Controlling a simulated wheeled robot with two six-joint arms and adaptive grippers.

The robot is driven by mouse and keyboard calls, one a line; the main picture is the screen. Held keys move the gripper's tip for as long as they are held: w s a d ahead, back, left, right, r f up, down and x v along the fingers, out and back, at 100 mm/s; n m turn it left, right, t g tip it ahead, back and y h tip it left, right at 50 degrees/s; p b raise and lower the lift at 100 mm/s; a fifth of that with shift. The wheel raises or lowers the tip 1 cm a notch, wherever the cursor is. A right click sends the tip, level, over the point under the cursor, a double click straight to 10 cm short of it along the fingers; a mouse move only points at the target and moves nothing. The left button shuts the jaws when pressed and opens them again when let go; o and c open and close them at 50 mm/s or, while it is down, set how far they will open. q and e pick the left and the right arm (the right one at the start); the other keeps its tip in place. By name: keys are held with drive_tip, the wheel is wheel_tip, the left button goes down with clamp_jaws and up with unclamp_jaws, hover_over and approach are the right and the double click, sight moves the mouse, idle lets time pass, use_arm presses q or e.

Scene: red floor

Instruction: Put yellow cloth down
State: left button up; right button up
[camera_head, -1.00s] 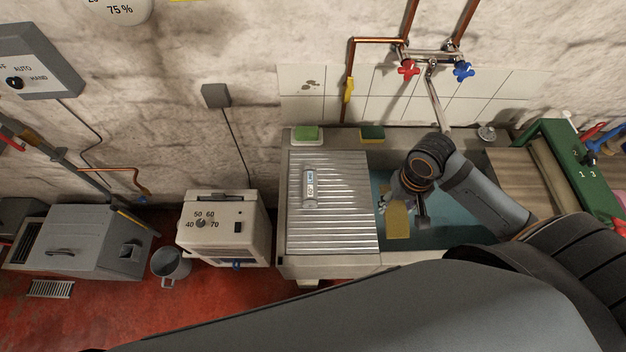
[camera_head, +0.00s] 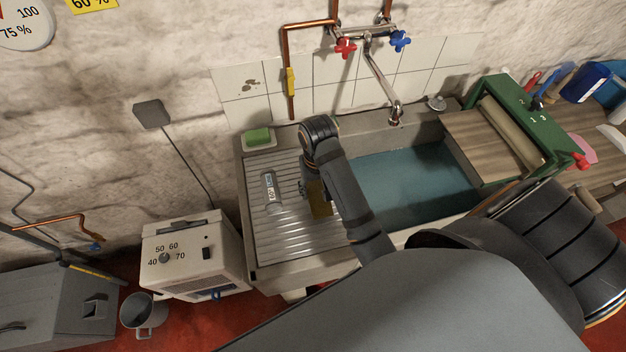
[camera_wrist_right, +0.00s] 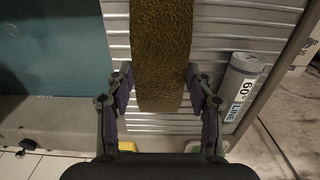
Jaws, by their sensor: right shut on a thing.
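The yellow cloth (camera_head: 321,206) hangs from my right gripper (camera_head: 311,188) over the right part of the ribbed drainboard (camera_head: 300,240), close to the sink basin. In the right wrist view the cloth (camera_wrist_right: 162,50) is a brownish-yellow strip between the two fingers of the right gripper (camera_wrist_right: 159,78), which is shut on it. The ribs of the drainboard (camera_wrist_right: 240,20) show behind the cloth. I cannot tell whether its lower end touches the board. My right wrist hides part of the cloth in the head view. My left gripper is not in view.
A grey cylinder marked "60° LINE" (camera_head: 269,187) lies on the drainboard, left of the cloth. A green soap-like block (camera_head: 258,136) sits at the back left. The water-filled basin (camera_head: 415,185) is to the right, below the faucet (camera_head: 383,85). The board's front left is clear.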

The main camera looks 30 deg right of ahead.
sight(313, 190)
drive_tip(key=shift+w+a+f, duration=0.15)
drive_tip(key=shift+w+f, duration=0.05)
drive_tip(key=shift+w, duration=0.1)
drive_tip(key=shift+a+f+b, duration=0.1)
drive_tip(key=shift+f+b, duration=0.25)
drive_tip(key=shift+w+a+f, duration=0.1)
drive_tip(key=shift+w+f, duration=0.05)
drive_tip(key=shift+f, duration=0.65)
drive_tip(key=shift+w+a+f, duration=0.1)
drive_tip(key=shift+f, duration=0.65)
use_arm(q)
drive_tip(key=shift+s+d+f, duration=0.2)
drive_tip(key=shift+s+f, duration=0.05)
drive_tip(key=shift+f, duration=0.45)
use_arm(e)
drive_tip(key=shift+d, duration=0.1)
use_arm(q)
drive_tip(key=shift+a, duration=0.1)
use_arm(e)
drive_tip(key=o, duration=1.4)
drive_tip(key=shift+f, duration=0.15)
